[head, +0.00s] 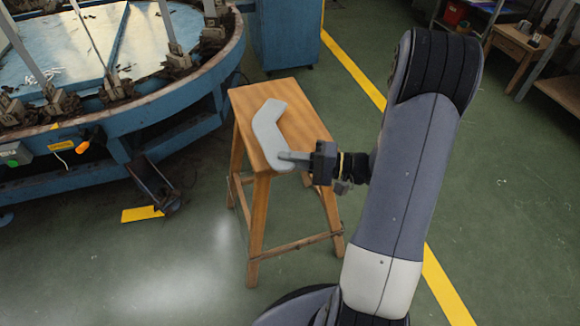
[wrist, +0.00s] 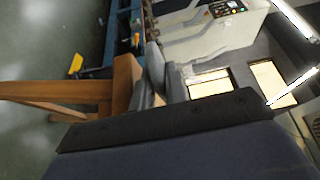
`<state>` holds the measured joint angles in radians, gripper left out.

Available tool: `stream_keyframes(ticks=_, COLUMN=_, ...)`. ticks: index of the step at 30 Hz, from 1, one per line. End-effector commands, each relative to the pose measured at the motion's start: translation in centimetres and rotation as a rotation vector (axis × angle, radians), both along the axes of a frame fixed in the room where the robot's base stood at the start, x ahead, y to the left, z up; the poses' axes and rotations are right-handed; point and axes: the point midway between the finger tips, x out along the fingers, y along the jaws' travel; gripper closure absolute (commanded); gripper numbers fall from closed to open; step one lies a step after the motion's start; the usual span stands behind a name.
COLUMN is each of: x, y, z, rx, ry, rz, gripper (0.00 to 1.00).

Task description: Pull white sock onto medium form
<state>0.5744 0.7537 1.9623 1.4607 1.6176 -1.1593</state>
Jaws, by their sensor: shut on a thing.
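A flat, pale grey, bent foot-shaped piece (head: 272,130) lies on the wooden stool (head: 290,90), with its near end at the stool's front edge. It looks like the form; I cannot tell whether a sock covers it. No separate white sock shows. My gripper (head: 288,158) comes from the right and is shut on the near end of this grey piece.
A large round blue machine (head: 120,125) with clamps stands to the left of the stool. A blue cabinet (head: 283,35) is behind it. Shelves and a small wooden table (head: 515,42) are at the back right. The green floor around the stool is mostly clear.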

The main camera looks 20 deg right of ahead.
Motion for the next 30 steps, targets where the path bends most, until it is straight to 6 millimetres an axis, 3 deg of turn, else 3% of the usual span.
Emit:
stream_keyframes(ticks=3, x=0.0, y=0.0, z=-2.5, rx=0.002, ry=0.004, rz=0.000, gripper=0.99)
stream_keyframes(ticks=5, x=0.0, y=0.0, z=-3.1, rx=0.000, ry=0.001, rz=0.000, gripper=0.99)
stream_keyframes(ticks=18, x=0.0, y=0.0, z=-3.6, rx=0.000, ry=-0.001, rz=0.000, gripper=0.99)
stream_keyframes(ticks=19, x=0.0, y=0.0, z=-3.4, rx=0.000, ry=0.000, rz=0.000, gripper=0.84)
stream_keyframes(ticks=26, x=0.0, y=0.0, z=-3.4, rx=0.000, ry=0.000, rz=0.000, gripper=0.65)
stream_keyframes(ticks=30, x=0.0, y=0.0, z=-3.4, rx=0.000, ry=0.000, rz=0.000, gripper=0.65)
